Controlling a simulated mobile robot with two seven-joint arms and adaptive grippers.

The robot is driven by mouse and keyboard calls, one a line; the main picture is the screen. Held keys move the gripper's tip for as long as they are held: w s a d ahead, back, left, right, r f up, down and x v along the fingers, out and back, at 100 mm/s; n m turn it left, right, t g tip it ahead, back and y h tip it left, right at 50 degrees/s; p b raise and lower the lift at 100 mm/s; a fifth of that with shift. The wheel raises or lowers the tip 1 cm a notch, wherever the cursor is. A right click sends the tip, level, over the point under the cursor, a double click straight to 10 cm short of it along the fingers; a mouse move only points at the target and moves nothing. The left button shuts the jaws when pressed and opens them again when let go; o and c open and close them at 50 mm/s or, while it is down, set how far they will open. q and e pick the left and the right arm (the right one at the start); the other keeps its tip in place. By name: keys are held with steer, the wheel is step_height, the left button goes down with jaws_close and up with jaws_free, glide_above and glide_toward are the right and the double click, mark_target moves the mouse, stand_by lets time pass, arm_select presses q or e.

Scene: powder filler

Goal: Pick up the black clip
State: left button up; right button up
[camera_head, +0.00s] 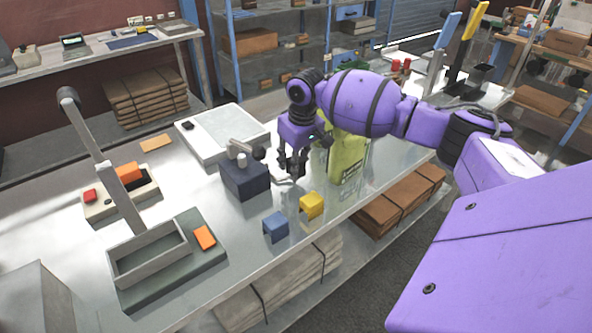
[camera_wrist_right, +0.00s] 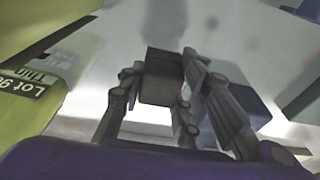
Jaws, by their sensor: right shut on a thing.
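My right gripper (camera_head: 292,168) points down over the table between the dark blue block and the green bag. In the right wrist view its fingers (camera_wrist_right: 165,95) are closed on the black clip (camera_wrist_right: 161,78), which shows as a dark boxy piece between them. In the head view the clip is mostly hidden by the fingers, and I cannot tell its height above the table. My left gripper is not in view.
A dark blue block with a nozzle (camera_head: 245,180) stands just left of the gripper. The green bag (camera_head: 345,160) stands close on the right. A yellow clip (camera_head: 312,205) and a blue clip (camera_head: 276,228) lie nearer the table's front edge. A grey tray (camera_head: 150,255) sits front left.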

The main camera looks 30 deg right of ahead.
arm_select(q)
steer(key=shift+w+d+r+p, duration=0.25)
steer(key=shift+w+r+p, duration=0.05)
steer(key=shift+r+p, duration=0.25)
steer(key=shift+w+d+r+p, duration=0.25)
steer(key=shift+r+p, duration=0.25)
steer(key=shift+p, duration=0.05)
arm_select(e)
steer(key=s+d+r, duration=0.1)
steer(key=s+r, duration=0.9)
steer(key=s, duration=0.4)
steer(key=shift+d, duration=0.25)
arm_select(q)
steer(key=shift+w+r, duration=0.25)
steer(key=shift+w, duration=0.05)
arm_select(e)
steer(key=shift+f, duration=0.1)
